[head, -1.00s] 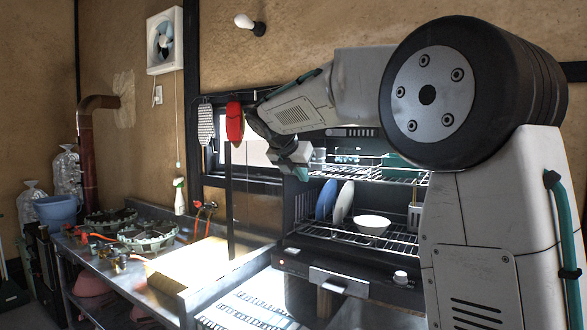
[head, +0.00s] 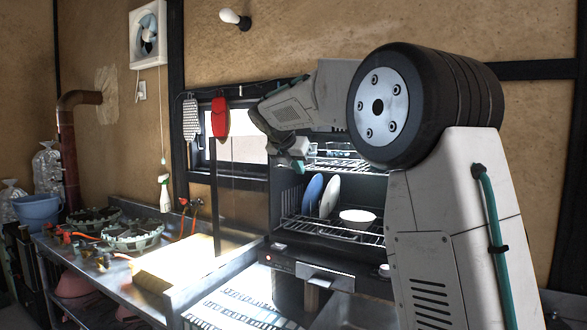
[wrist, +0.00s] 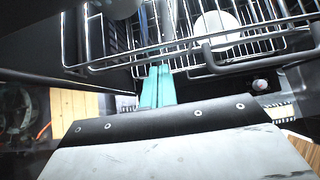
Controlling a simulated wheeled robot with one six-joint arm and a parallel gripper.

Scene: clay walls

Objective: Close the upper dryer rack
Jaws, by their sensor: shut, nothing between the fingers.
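The dish dryer is a dark cabinet with wire racks. Its upper rack (head: 345,163) shows in the head view, holding clear glassware, its right part hidden by my arm. The lower rack (head: 312,226) holds a blue plate, a white plate and a white bowl (head: 358,217). My gripper (head: 298,165) is shut and empty at the upper rack's left front. In the wrist view its teal fingers (wrist: 157,85) lie together just under a wire rack rim with a dark handle (wrist: 235,45); I cannot tell whether they touch it. A white bowl (wrist: 215,28) shows through the wires.
A steel counter (head: 125,275) with gas burners (head: 130,235) runs along the left. A sink area lies in front of the dryer.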

